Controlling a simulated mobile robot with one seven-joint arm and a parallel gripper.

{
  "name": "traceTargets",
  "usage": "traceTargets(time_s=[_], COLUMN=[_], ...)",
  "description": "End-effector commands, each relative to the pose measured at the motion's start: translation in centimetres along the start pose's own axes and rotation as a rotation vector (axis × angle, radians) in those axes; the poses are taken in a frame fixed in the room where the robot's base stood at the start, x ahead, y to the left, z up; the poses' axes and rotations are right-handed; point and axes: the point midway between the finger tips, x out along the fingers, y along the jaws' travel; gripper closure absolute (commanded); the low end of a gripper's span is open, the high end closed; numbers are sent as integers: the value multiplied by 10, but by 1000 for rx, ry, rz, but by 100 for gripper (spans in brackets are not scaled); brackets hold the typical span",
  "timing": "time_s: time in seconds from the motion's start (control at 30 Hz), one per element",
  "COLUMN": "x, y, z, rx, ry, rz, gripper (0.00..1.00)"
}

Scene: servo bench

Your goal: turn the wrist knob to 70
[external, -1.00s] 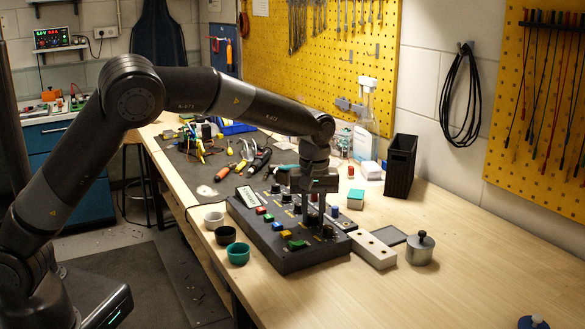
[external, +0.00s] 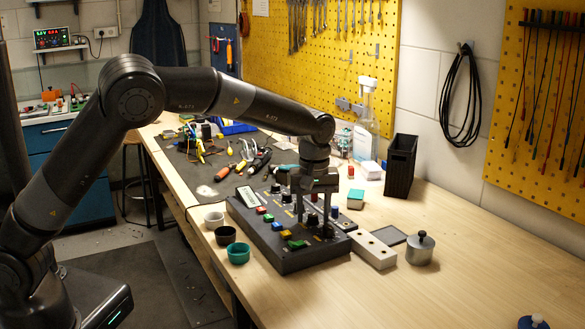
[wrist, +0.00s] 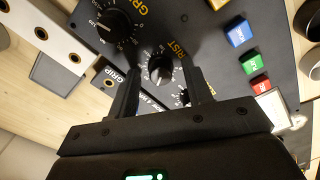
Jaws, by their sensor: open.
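The wrist knob (wrist: 160,69) is a black dial with a pale top and a ring of white marks on the dark control panel (wrist: 222,60). The letters "RIST" show beside it; its exact reading is too small to tell. My gripper (wrist: 163,74) is open, with one finger on each side of the knob in the wrist view. I cannot tell whether the fingers touch it. In the external view my gripper (external: 314,219) points down over the right part of the panel (external: 280,262), and its fingers hide the knob there.
A larger black knob (wrist: 108,24) and a partly hidden small knob (wrist: 185,97) sit near the wrist knob. Blue (wrist: 238,33), green and red buttons lie to the right. Cups (external: 238,253), a pale block with holes (external: 372,250) and a metal pot (external: 420,249) flank the panel.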

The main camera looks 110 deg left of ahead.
Motion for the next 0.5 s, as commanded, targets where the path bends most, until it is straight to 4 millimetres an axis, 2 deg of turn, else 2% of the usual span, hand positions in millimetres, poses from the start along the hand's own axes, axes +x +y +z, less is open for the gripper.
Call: traceTargets(time_s=[0.17,0.5], x=[-10,-75], y=[0,1], z=[0,0], rx=[1,0], ry=[0,1], rz=[1,3], gripper=[54,54])
